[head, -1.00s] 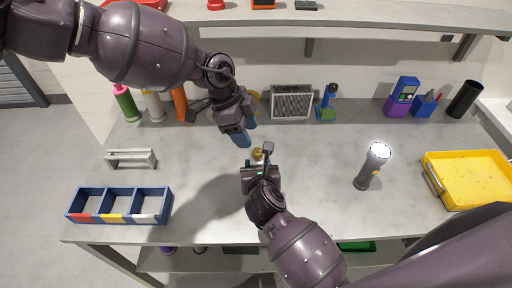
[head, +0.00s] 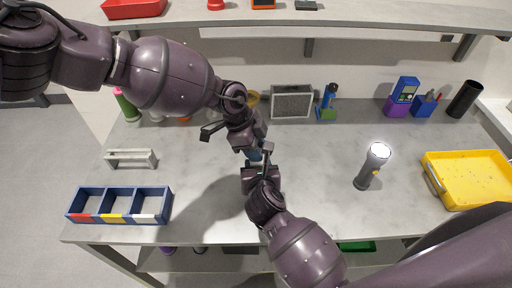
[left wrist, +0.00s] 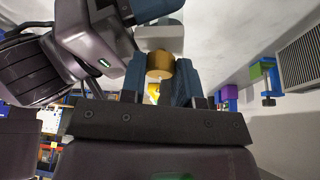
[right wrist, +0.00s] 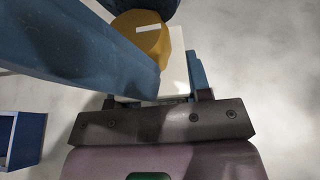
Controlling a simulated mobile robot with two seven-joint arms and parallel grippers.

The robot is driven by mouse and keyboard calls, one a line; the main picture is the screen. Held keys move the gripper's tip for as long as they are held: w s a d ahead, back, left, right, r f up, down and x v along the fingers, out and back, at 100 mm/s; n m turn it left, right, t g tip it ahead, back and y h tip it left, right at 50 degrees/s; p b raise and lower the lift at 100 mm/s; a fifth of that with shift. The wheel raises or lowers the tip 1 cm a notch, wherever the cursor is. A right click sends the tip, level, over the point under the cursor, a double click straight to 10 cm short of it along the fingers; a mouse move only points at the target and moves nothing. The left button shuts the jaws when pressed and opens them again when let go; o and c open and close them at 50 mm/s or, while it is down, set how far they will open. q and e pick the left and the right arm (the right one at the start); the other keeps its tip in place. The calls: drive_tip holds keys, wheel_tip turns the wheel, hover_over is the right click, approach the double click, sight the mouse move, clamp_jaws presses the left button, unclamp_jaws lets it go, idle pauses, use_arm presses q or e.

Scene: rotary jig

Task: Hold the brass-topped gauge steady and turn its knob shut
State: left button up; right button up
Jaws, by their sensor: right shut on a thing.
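The gauge has a brass knob on top (right wrist: 143,35) with a white mark and a pale body (right wrist: 177,65). My right gripper (head: 262,168) is shut on the pale body, which shows between its fingers in the right wrist view. My left gripper (head: 254,153) is above it, its blue fingers on either side of the brass knob, which also shows in the left wrist view (left wrist: 160,65). The left fingers look open around the knob; I cannot tell if either touches it. In the head view the grippers hide the gauge.
A flashlight (head: 373,166) stands to the right, with a yellow tray (head: 470,200) beyond it. A blue three-part bin (head: 120,218) and a grey rack (head: 131,158) are at the left. A grey speaker-like box (head: 291,102) stands behind.

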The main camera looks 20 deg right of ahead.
use_arm(q)
drive_tip(key=c, duration=0.4)
drive_tip(key=shift+m, duration=0.3)
drive_tip(key=m+g+y, duration=0.1)
drive_tip(key=m, duration=0.2)
drive_tip(key=shift+d+m, duration=0.1)
drive_tip(key=shift+m, duration=0.2)
drive_tip(key=m+g+y, duration=0.1)
drive_tip(key=m, duration=0.2)
drive_tip(key=shift+w+m, duration=0.1)
drive_tip(key=shift+m, duration=0.3)
drive_tip(key=m+y, duration=0.2)
drive_tip(key=m, duration=0.3)
drive_tip(key=shift+d, duration=0.2)
drive_tip(key=shift+m+y, duration=1)
drive_tip(key=shift+m, duration=1.4)
